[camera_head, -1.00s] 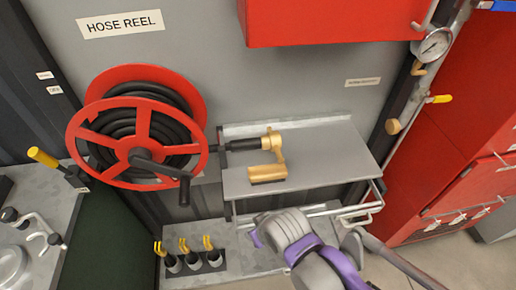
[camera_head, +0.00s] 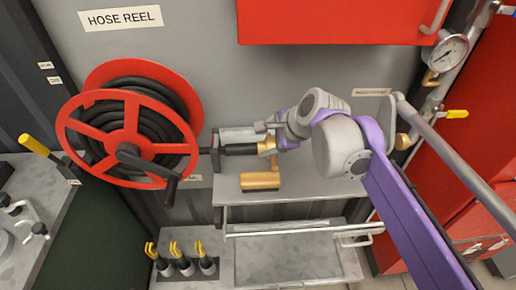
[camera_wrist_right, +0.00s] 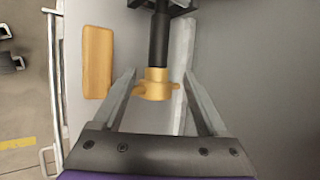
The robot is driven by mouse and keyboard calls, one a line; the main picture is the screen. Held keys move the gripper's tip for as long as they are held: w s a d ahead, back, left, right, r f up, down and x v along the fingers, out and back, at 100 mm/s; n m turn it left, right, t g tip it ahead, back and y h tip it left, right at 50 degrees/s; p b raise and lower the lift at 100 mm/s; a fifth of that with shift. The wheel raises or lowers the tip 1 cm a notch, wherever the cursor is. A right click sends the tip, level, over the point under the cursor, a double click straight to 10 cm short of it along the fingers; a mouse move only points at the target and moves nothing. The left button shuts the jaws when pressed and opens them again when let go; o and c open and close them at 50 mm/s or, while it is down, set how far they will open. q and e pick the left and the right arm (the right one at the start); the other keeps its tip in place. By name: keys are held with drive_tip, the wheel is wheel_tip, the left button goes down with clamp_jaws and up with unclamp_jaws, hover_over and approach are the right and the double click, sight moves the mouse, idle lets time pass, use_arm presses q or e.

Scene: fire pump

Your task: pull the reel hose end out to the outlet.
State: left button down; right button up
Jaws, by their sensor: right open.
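The hose reel (camera_head: 130,138) is red and wound with black hose on the grey wall at left. The black hose end (camera_head: 238,149) comes out to its right over a shelf, tipped with a brass coupling (camera_head: 267,147). My right gripper (camera_head: 272,134) is at that coupling and partly hides it. In the right wrist view my right gripper (camera_wrist_right: 158,82) is open, with the brass coupling (camera_wrist_right: 155,84) between its fingers and gaps on both sides. A brass outlet fitting (camera_head: 405,141) shows at right near the pipe. My left gripper is out of view.
A brass-coloured block (camera_head: 260,181) lies on the grey shelf (camera_head: 310,188) beside the coupling. A red cabinet (camera_head: 335,20) hangs above. A gauge (camera_head: 447,52) and yellow-handled valve (camera_head: 452,114) stand at right. Several yellow-topped black fittings (camera_head: 185,265) sit below.

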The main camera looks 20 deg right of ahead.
sight(251, 148)
drive_tip(key=x, duration=1)
drive_tip(key=shift+s+f+b, duration=0.1)
drive_tip(key=shift+s+b, duration=0.05)
drive_tip(key=shift+b, duration=0.2)
drive_tip(key=shift+c, duration=0.2)
clamp_jaws()
idle(0.7)
